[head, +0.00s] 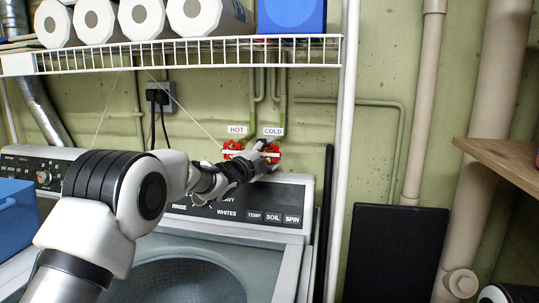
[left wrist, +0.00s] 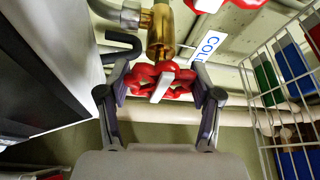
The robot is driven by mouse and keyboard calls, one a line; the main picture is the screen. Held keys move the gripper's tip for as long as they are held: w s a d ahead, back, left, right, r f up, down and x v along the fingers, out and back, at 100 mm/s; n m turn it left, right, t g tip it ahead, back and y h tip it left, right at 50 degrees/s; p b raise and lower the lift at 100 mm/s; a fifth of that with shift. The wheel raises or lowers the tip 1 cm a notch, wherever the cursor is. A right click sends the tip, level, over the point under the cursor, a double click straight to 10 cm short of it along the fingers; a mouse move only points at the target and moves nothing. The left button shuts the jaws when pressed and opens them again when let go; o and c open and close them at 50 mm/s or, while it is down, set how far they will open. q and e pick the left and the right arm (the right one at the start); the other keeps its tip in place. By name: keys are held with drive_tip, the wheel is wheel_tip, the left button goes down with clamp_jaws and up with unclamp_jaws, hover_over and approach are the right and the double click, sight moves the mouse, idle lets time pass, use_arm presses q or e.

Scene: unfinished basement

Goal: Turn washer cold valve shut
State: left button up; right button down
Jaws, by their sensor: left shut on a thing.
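The red washer cold valve handle (head: 275,152) is on the wall under the COLD label (head: 273,131), above the back of the washer. The red hot valve handle (head: 231,147) is just left of it, under the HOT label (head: 237,129). My left gripper (head: 264,153) reaches over the washer and partly hides the cold handle. In the left wrist view, my gripper's fingers (left wrist: 160,94) are on opposite sides of the lobed cold handle (left wrist: 178,76), shut on it. The brass valve stem (left wrist: 161,35) shows behind it. My right gripper is out of view.
A white wire shelf (head: 190,57) with paper rolls (head: 143,18) and a blue box (head: 291,15) hangs above the valves. The washer (head: 285,215) lies below my left arm. A white upright pole (head: 340,150) stands close to the right of the valves.

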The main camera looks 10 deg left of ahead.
use_arm(q)
drive_tip(key=o, duration=1.1)
drive_tip(key=shift+d, duration=0.1)
drive_tip(key=shift+o, duration=0.2)
drive_tip(key=v, duration=1.2)
